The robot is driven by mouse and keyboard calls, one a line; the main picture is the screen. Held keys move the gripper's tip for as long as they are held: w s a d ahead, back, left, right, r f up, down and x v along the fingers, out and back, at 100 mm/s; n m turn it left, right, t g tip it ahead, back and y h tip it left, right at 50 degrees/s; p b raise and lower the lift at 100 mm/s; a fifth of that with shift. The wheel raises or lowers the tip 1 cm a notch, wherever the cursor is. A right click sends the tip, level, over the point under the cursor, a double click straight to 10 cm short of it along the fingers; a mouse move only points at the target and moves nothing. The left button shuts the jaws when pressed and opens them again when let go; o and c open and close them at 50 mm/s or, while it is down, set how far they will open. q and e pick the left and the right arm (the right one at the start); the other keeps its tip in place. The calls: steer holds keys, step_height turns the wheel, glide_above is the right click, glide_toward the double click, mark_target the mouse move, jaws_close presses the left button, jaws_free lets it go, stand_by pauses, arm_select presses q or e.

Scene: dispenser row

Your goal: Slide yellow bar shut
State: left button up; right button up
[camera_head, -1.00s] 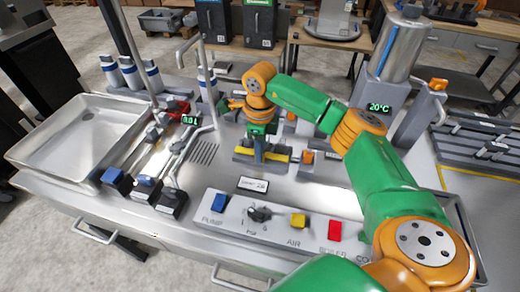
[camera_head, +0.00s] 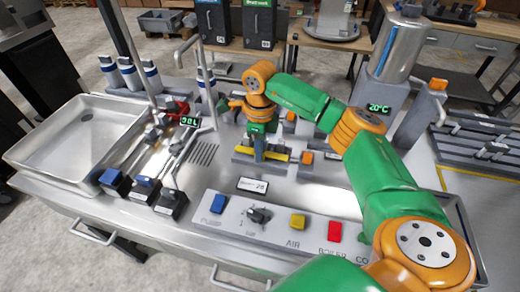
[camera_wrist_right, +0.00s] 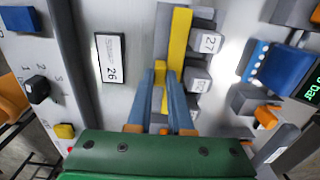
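The yellow bar (camera_head: 276,155) lies in a grey slide holder on the steel counter, left of centre of the orange button beside it. In the right wrist view the bar (camera_wrist_right: 181,36) runs upward past the fingertips. My right gripper (camera_head: 260,154) points down at the bar, its body hiding the bar's middle. In the wrist view my two blue-grey right fingers (camera_wrist_right: 161,72) are a little apart, with yellow showing between them. Whether they press on the bar or its handle I cannot tell. My left gripper is not in view.
A front panel (camera_head: 266,221) with a blue button, a knob, a yellow button and a red button stands nearer. A label plate (camera_head: 252,185) lies between. A sink tray (camera_head: 70,145) and levers are at left; a steel cylinder (camera_head: 400,48) stands at the back right.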

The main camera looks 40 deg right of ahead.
steer(key=o, duration=0.4)
steer(key=shift+w+d, duration=0.1)
steer(key=shift+w, duration=0.05)
steer(key=shift+o, duration=0.2)
